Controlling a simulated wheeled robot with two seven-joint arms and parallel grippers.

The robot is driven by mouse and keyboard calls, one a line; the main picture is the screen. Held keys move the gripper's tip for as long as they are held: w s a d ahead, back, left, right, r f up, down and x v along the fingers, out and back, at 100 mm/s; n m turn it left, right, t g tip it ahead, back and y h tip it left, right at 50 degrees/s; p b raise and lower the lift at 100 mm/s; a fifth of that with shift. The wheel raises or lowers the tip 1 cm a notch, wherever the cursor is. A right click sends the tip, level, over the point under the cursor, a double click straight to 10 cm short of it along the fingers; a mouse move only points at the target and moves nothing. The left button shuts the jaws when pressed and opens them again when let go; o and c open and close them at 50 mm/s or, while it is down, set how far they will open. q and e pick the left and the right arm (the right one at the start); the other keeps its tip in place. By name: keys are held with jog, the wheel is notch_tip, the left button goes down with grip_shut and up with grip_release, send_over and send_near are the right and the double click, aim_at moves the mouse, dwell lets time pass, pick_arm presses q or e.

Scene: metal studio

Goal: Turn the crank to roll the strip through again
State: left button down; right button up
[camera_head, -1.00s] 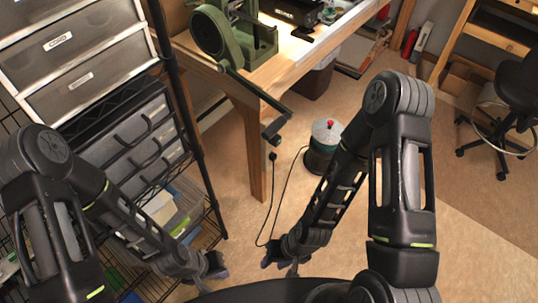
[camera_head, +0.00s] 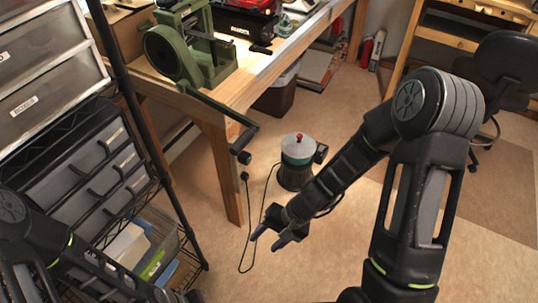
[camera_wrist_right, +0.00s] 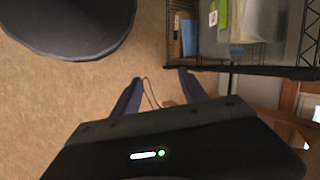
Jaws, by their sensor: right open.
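The green rolling mill (camera_head: 215,58) stands on the wooden bench at upper left of the head view. Its long dark crank arm (camera_head: 215,104) slopes down past the bench's front edge to a black handle (camera_head: 243,156) hanging beside the bench leg. I cannot make out the strip. My right gripper (camera_head: 267,239) is open and empty, below and a little right of the handle, apart from it. Its two fingers also show spread in the right wrist view (camera_wrist_right: 160,92), with floor between them. My left gripper is at the bottom left edge, mostly cut off.
A wire rack with drawers (camera_head: 90,170) stands close on the left. A red-topped canister (camera_head: 298,160) is on the floor behind my right forearm. A black cord (camera_head: 247,225) lies near the bench leg. A chair (camera_head: 505,75) is far right.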

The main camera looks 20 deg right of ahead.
jog(key=w+d+r+m+t+y+b, duration=0.2)
jog(key=w+r+t, duration=0.3)
jog(key=w+r, duration=0.45)
jog(key=m+t+y+b, duration=0.1)
jog(key=t, duration=0.3)
send_near(247, 143)
jog(key=w+a, duration=0.1)
jog(key=w, duration=0.1)
pick_arm(q)
jog(key=f, duration=0.4)
jog(key=shift+w+d+f, duration=0.1)
jog(key=shift+w+f, duration=0.1)
jog(key=shift+f, duration=0.15)
pick_arm(e)
jog(key=shift+s+a+f, duration=0.1)
jog(key=shift+a+f, duration=0.1)
jog(key=shift+f, duration=0.2)
jog(key=b+x, duration=0.2)
jog(key=x, duration=0.6)
jog(key=shift+a, duration=0.1)
jog(key=shift+w+a+f, duration=0.1)
jog(key=shift+w+a, duration=0.2)
jog(key=shift+w, duration=0.1)
pick_arm(q)
jog(key=shift+f, duration=0.95)
pick_arm(e)
jog(key=shift+c, duration=0.2)
grip_shut()
